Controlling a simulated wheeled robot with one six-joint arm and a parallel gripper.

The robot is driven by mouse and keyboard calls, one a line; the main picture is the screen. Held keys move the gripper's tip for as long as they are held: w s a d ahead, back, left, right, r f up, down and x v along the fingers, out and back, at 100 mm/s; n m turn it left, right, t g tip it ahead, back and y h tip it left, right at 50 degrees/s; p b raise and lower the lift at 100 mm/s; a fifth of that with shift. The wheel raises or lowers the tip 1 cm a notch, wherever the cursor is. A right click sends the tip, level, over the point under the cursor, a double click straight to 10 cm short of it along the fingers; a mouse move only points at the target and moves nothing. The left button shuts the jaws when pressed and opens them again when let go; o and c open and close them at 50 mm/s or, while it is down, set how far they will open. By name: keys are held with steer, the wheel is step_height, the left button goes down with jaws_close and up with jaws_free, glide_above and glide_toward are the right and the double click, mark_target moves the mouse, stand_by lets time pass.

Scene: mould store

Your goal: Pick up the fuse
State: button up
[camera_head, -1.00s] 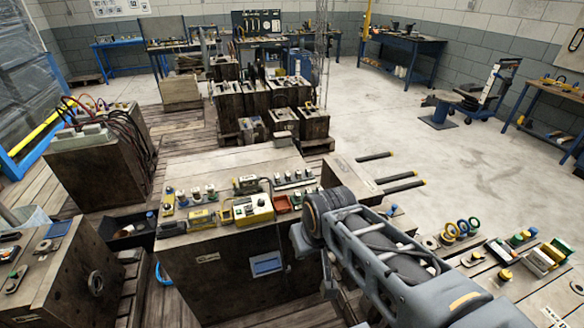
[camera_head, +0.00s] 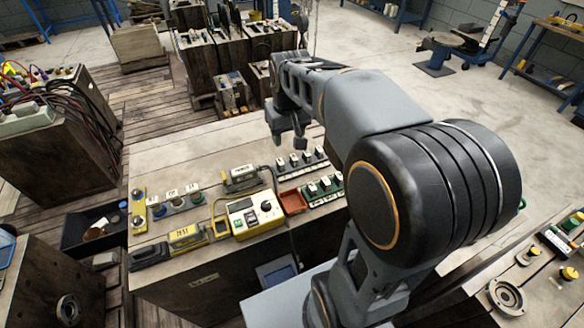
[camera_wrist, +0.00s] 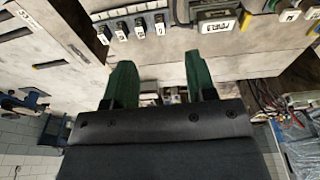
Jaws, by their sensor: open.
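No single part stands out for certain as the fuse. Small dark upright pieces with white faces, possibly fuses, stand in a back strip (camera_head: 302,160) on the worn block top (camera_head: 232,148). A similar green-based strip (camera_head: 325,188) stands in front of it. In the wrist view, a row of such labelled pieces (camera_wrist: 140,27) shows at the top, beyond my fingertips. My gripper (camera_wrist: 160,72) is open, its two green fingers apart with nothing between them. In the head view my gripper (camera_head: 287,138) is over the back part of the block top, left of the back strip.
The back left of the block top is bare. Wooden blocks (camera_head: 215,55) stand behind.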

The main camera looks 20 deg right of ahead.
steer(key=w+d+f+g+b, duration=0.2)
steer(key=w+d+f+b, duration=0.3)
steer(key=w+f, duration=0.4)
glide_above(294, 157)
step_height(294, 157, down, 6)
steer(key=shift+s+f+b, duration=0.15)
steer(key=shift+f+b, duration=0.05)
steer(key=shift+b, duration=0.25)
steer(key=shift+f+b, duration=0.55)
steer(key=shift+f, duration=2.55)
steer(key=shift+c, duration=0.4)
jaws_close()
